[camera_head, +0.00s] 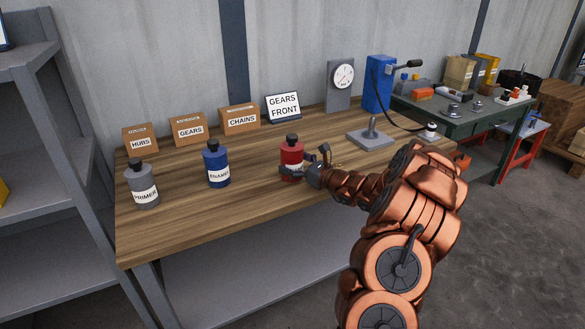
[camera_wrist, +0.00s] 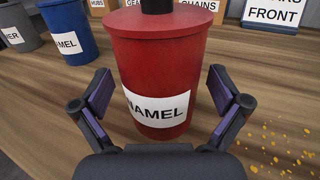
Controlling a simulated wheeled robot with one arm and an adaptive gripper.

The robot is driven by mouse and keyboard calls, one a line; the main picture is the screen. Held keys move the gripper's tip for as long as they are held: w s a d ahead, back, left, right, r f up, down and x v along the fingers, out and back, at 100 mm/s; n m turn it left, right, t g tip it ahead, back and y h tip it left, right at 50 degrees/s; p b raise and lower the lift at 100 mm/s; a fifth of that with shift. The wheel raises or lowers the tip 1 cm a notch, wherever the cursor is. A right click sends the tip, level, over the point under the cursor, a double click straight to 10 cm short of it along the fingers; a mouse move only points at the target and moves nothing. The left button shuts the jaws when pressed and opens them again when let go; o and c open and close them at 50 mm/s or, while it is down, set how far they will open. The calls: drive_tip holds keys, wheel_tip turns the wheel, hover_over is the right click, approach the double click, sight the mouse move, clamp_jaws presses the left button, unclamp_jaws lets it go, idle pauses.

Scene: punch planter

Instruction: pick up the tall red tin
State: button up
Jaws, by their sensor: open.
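The tall red tin (camera_head: 291,153) stands upright on the wooden bench, with a black cap and a white label. In the wrist view the red tin (camera_wrist: 160,60) fills the middle, and its label reads "NAMEL", the left end being out of sight. My gripper (camera_head: 304,161) is at the tin's near right side in the head view. In the wrist view my gripper (camera_wrist: 163,92) is open, with one finger to each side of the tin's lower half. A gap shows between each finger and the tin.
A blue enamel tin (camera_head: 217,166) and a grey primer tin (camera_head: 143,186) stand to the left on the bench (camera_head: 250,200). Labelled boxes and a "GEARS FRONT" sign (camera_head: 283,107) line the back. Small yellow bits (camera_wrist: 285,140) lie to the right.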

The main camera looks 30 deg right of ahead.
drive_tip(key=shift+w+a, duration=0.15)
drive_tip(key=shift+w, duration=0.45)
drive_tip(key=shift+c, duration=0.4)
drive_tip(key=c, duration=1.5)
